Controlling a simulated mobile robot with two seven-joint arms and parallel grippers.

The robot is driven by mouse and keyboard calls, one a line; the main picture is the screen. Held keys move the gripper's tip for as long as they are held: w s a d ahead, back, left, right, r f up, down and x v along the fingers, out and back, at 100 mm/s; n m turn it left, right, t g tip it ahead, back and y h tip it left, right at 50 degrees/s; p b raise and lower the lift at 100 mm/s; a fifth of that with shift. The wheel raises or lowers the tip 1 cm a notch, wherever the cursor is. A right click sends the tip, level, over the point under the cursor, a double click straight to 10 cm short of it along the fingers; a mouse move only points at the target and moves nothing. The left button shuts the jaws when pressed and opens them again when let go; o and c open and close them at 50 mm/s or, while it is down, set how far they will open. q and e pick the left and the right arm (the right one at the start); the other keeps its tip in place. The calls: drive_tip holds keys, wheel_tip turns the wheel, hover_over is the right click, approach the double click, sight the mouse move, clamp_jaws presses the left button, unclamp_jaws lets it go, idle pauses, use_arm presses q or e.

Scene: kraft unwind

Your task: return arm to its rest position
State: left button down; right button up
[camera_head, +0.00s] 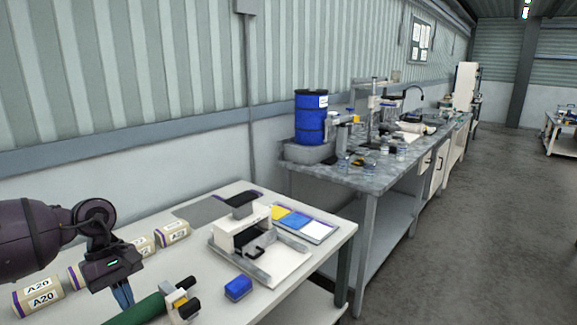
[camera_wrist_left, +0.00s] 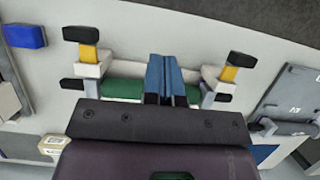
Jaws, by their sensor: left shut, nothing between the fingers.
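My left gripper (camera_head: 123,296) reaches in from the left over the near table, fingers pointing down. Its blue fingers are closed together with nothing between them, as the left wrist view also shows (camera_wrist_left: 164,76). A green roll (camera_head: 140,311) lies just beside the fingertips in the head view, near a holder with yellow and black parts (camera_head: 180,299). In the wrist view the green roll (camera_wrist_left: 122,96) sits partly hidden behind the gripper, between two such end holders. Whether the fingers touch it I cannot tell. My right gripper is not in view.
Cream rolls marked A20 (camera_head: 38,294) lie on the near table (camera_head: 207,303). A blue block (camera_head: 238,288), a white device (camera_head: 243,232) and a tray with coloured cards (camera_head: 317,229) stand to the right. A cluttered bench (camera_head: 357,177) with a blue drum (camera_head: 311,117) is behind.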

use_arm(q)
drive_tip(key=w+d+r+n+t+h, duration=0.45)
drive_tip(key=d+n+t+h, duration=0.35)
drive_tip(key=n, duration=0.6)
drive_tip(key=w+d+r+n+t+h, duration=0.4)
drive_tip(key=d+r+n+t+h, duration=0.15)
drive_tip(key=d+n, duration=0.6)
drive_tip(key=s+a+f+n+t+y, duration=0.3)
drive_tip(key=a+f+n+y, duration=0.25)
drive_tip(key=f+n, duration=0.55)
drive_tip(key=s+a+f+n+t+y, duration=0.35)
drive_tip(key=f+n+y, duration=0.3)
drive_tip(key=n, duration=0.95)
drive_tip(key=s+a+f+n+g+y, duration=0.2)
drive_tip(key=s+a+f+n+g, duration=0.1)
drive_tip(key=s+f, duration=0.6)
drive_tip(key=s+a+f+n+g+y, duration=0.2)
drive_tip(key=s+a+f+n+y, duration=0.1)
drive_tip(key=s+f, duration=0.7)
drive_tip(key=s+a+n, duration=0.1)
drive_tip(key=s+n, duration=0.1)
drive_tip(key=s, duration=0.1)
drive_tip(key=shift+f+g, duration=0.15)
drive_tip(key=shift+g, duration=0.25)
